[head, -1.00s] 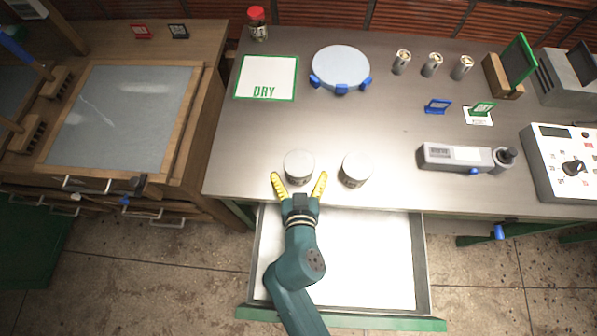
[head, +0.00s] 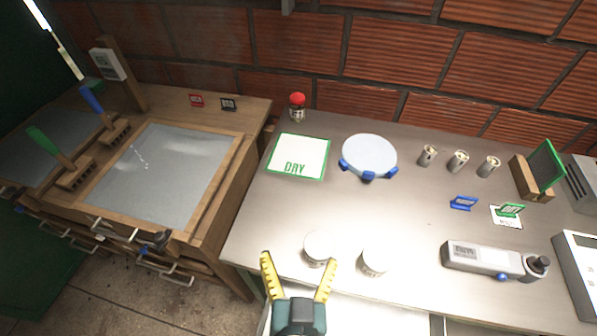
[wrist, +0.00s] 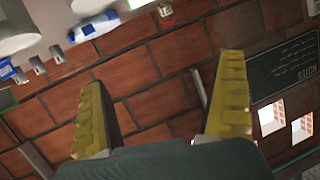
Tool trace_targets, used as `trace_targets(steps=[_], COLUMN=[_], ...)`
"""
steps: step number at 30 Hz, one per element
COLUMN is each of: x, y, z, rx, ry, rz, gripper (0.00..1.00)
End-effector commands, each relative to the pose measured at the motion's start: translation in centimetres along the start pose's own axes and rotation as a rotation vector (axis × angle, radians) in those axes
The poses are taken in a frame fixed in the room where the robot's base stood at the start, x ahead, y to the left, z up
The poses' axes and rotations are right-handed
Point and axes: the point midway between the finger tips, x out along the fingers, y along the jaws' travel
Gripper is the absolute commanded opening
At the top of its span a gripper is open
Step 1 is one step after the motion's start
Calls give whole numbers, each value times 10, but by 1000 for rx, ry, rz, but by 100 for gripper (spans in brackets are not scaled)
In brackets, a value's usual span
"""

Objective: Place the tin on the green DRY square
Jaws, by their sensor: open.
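Two white-lidded tins stand upright near the front edge of the metal counter: a left tin (head: 318,246) and a right tin (head: 374,261). Their labels are too small to read. My gripper (head: 300,259) is open and empty at the front edge. In the head view its right yellow finger overlaps the left tin's lower edge; I cannot tell whether they touch. The white DRY square (head: 298,156) with a green border lies bare at the counter's back left. In the wrist view my open gripper (wrist: 163,72) has mostly brick wall between its fingers.
A round pale disc with blue feet (head: 369,156) stands right of the DRY square. A red-capped jar (head: 297,106) is behind the square. Several small metal cans, a grey instrument (head: 484,259) and signs occupy the right. Counter between tins and square is clear.

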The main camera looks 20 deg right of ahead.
Motion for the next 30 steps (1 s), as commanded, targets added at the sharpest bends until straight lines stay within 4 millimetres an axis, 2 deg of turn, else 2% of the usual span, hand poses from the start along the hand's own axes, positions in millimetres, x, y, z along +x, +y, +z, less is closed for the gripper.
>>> trace_targets(steps=[1, 4, 6, 9, 12, 15, 26, 29, 30], x=[6, 5, -6, -29, -47, -54, -54, -47, -36], y=[-10, -27, -36, -44, -49, -51, -52, -52, -52], z=[-44, -126, -181, -244, -278, -289, -288, -278, -266], rx=[31, 28, -2, -63, -115, -137, -134, -114, -105], ry=[71, 214, 330, 482, 579, 613, 611, 550, 488], rz=[-46, -153, -222, -292, -328, -340, -342, -346, -345], gripper=[100, 100, 100, 100, 100, 100, 100, 100, 100])
